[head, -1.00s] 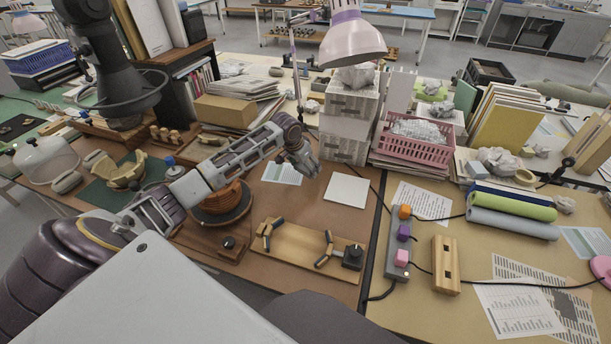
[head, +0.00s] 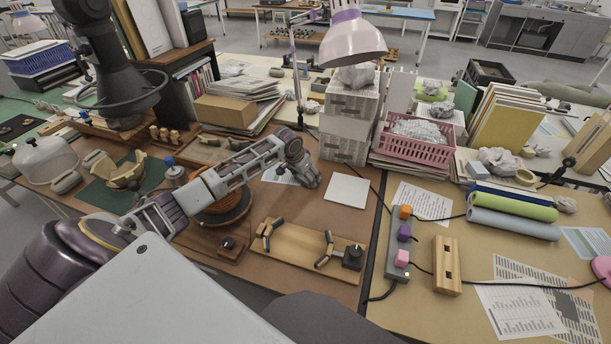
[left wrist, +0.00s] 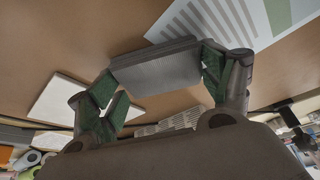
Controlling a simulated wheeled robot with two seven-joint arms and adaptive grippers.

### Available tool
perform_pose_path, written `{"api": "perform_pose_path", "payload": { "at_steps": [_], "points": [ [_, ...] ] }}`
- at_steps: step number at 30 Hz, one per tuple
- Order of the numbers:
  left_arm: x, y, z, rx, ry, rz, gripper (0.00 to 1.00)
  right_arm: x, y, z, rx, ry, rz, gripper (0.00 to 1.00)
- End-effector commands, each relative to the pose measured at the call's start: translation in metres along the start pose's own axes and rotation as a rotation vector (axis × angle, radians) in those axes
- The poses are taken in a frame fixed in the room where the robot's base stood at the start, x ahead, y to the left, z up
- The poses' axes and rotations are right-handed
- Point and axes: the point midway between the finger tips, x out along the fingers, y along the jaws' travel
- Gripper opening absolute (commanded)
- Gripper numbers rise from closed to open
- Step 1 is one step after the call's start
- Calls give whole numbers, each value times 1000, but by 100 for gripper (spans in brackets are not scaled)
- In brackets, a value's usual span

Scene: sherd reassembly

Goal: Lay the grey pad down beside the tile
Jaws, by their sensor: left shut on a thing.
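The white square tile (head: 347,190) lies flat on the brown board, and it also shows at the left of the left wrist view (left wrist: 65,101). My left gripper (head: 311,180) is just left of the tile in the head view. In the left wrist view its fingers (left wrist: 158,82) are shut on the grey pad (left wrist: 155,68), a thin dark-grey slab gripped by its two ends. The pad cannot be made out in the head view. Whether it touches the board is hard to tell. My right gripper is not in view.
A printed sheet (head: 279,173) lies beside my left gripper. A wooden tray (head: 295,247) with dark-tipped pieces lies in front of the tile. White boxes (head: 345,148) and a lamp (head: 355,42) stand behind. A power strip (head: 396,262) lies to the right. Brown board around the tile is bare.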

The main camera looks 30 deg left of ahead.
Motion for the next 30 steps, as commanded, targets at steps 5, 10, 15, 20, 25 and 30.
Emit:
{"api": "perform_pose_path", "payload": {
  "at_steps": [5,10,15,20,25,30],
  "points": [
    [1,0,1,0,-1,0,54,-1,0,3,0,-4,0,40],
    [2,0,1,0,-1,0,94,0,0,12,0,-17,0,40],
    [2,0,1,0,0,0,100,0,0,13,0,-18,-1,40],
    [2,0,1,0,0,0,100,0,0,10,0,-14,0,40],
    [1,0,0,0,0,0,100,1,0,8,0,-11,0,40],
    [-6,-1,0,0,1,-1,100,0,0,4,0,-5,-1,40]
  ]
}}
